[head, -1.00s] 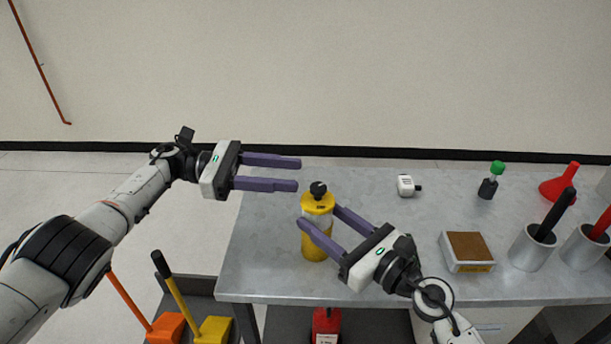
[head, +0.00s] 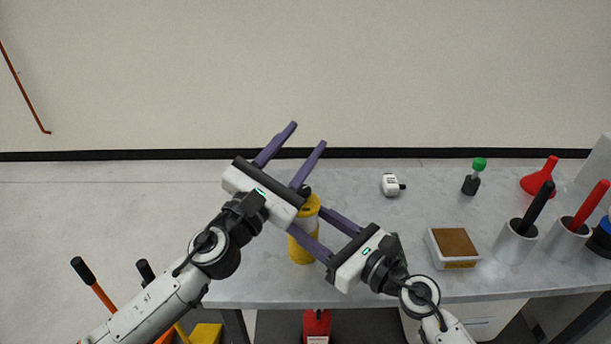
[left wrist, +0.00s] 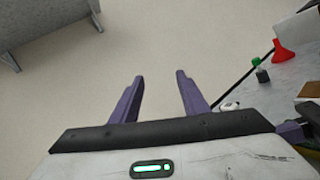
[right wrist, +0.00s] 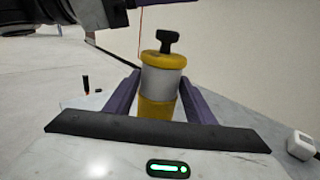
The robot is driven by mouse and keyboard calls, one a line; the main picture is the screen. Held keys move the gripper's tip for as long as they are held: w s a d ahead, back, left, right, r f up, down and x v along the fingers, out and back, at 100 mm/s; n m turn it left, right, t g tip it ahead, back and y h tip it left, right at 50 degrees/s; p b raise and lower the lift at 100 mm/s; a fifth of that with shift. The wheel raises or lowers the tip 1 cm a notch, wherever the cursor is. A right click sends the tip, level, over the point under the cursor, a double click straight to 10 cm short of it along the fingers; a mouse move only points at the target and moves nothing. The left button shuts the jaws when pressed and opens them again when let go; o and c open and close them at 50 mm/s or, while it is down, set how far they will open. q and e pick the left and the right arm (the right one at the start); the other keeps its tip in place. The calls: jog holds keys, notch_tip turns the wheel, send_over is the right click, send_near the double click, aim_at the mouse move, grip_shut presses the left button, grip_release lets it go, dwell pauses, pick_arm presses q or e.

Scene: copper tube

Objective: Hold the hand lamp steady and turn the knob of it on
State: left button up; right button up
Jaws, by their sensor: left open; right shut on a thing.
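The hand lamp (head: 299,254) stands upright near the left end of the table, yellow with a grey-white band. My right gripper (head: 306,222) is shut on the lamp's body, one finger on each side, as the right wrist view shows around the lamp (right wrist: 163,83). My left gripper (head: 308,134) is open and empty, its fingers pointing up and right past the knob in the head view. The left wrist view shows floor between its fingers (left wrist: 158,76), not the lamp.
On the table (head: 345,290) are a small white device (head: 390,185), a green-capped bottle (head: 472,178), a red funnel (head: 540,178), a brown-topped box (head: 453,247) and cups with black and red handles (head: 515,243). A red object (head: 317,325) is below the table. The tabletop behind the lamp is clear.

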aim_at(303, 194)
pick_arm(q)
jog(key=s+f+n+y, duration=0.7)
jog(key=s+n+y, duration=0.15)
jog(key=s, duration=0.35)
jog(key=w+d+n, duration=0.1)
jog(key=w, duration=1.1)
jog(key=shift+s, duration=0.1)
jog(key=c, duration=1)
